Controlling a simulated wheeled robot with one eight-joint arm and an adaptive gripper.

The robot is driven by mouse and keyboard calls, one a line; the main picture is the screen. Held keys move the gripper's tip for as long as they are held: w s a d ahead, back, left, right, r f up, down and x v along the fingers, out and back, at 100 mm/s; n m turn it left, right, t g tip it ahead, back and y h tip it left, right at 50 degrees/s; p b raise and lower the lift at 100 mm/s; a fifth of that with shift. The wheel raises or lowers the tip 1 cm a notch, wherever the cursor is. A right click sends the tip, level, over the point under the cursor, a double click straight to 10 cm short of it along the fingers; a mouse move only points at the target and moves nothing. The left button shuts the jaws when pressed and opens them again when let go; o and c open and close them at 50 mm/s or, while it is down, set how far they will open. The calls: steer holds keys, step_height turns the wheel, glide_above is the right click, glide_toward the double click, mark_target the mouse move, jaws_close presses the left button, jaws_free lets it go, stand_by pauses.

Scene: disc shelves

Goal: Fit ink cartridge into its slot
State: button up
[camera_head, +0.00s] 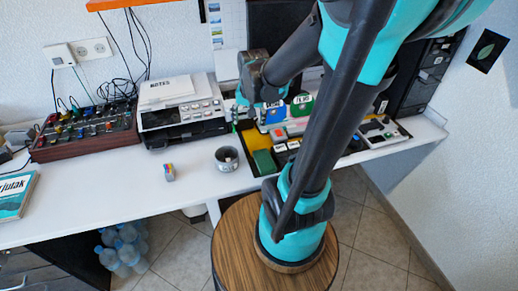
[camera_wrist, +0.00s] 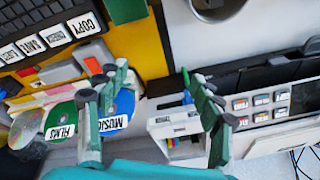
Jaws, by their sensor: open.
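A small block with coloured stripes, seemingly the ink cartridge (camera_head: 168,172), stands on the white desk in front of the printer (camera_head: 182,116). It does not show in the wrist view. The grey and white printer also shows at the right of the wrist view (camera_wrist: 285,105). A white part of it, with a label and coloured strips (camera_wrist: 172,145), may be the cartridge slot area; its inside cannot be made out. My gripper (camera_head: 252,108) is at the printer's right, above the desk and apart from the block. In the wrist view my gripper (camera_wrist: 158,88) is open, with nothing held between its fingers.
A metal cup (camera_head: 227,158) stands right of the block. A yellow-bottomed tray (camera_head: 248,141) with discs and labelled blocks lies below my arm. A mixer-like console (camera_head: 85,131) and a book (camera_head: 16,194) are at left.

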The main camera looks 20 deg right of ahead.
steer(key=s+f+n, duration=0.1)
steer(key=s, duration=0.2)
steer(key=s+f+n, duration=0.2)
steer(key=s, duration=0.1)
steer(key=s+f+n+t, duration=0.1)
steer(key=s+f+n, duration=0.1)
steer(key=s, duration=0.2)
steer(key=shift+d, duration=0.4)
steer(key=shift+w, duration=0.1)
steer(key=shift+c, duration=0.6)
